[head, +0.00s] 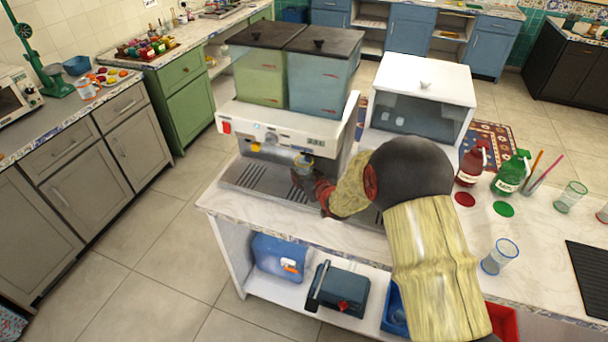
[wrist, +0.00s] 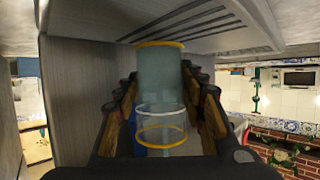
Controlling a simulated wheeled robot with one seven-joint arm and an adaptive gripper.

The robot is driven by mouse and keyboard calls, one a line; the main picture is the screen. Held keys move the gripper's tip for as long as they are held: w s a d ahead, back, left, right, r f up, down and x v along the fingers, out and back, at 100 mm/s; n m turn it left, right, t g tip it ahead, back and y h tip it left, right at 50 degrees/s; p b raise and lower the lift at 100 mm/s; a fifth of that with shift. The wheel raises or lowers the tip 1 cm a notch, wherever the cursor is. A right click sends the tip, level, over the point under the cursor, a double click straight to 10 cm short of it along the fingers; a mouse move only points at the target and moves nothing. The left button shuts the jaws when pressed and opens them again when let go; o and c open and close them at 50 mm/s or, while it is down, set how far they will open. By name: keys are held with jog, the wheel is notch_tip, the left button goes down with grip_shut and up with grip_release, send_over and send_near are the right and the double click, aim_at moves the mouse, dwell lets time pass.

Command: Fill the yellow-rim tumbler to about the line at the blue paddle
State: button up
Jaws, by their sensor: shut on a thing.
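The yellow-rim tumbler (wrist: 162,75) is clear glass, with a yellow ring at its top, another ring lower down and a pale ring between them. It stands between the two fingers of my gripper (head: 314,186), which is shut on it. In the head view the tumbler (head: 302,162) is at the front of the white two-tank dispenser (head: 290,128), above its drip tray (head: 262,182), partly hidden by my gripper. Small blue patches show beside the tumbler in the wrist view; I cannot tell whether they are the blue paddle. The liquid level in the tumbler is unclear.
The left tank (head: 262,75) holds yellow-green liquid, the right tank (head: 320,85) bluish liquid. A white-topped cabinet (head: 425,80), a red bottle (head: 470,165), a green bottle (head: 510,172) and a blue-rim tumbler (head: 499,257) are to the right. A black mat (head: 590,275) lies at the far right.

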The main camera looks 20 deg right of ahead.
dwell(0.4)
jog(key=shift+s+a+b, duration=0.15)
jog(key=shift+s+a, duration=0.6)
jog(key=shift+s, duration=0.25)
jog(key=shift+s+a+b, duration=0.15)
jog(key=shift+s+a, duration=0.55)
jog(key=shift+s, duration=0.3)
jog(key=shift+s+a+b, duration=0.15)
jog(key=shift+s+a, duration=0.85)
jog(key=shift+s, duration=0.35)
jog(key=shift+s+a+b, duration=0.15)
jog(key=shift+s+a, duration=0.8)
jog(key=shift+s, duration=0.4)
jog(key=shift+s+a+b, duration=0.15)
jog(key=shift+s+a, duration=0.85)
jog(key=shift+s, duration=0.35)
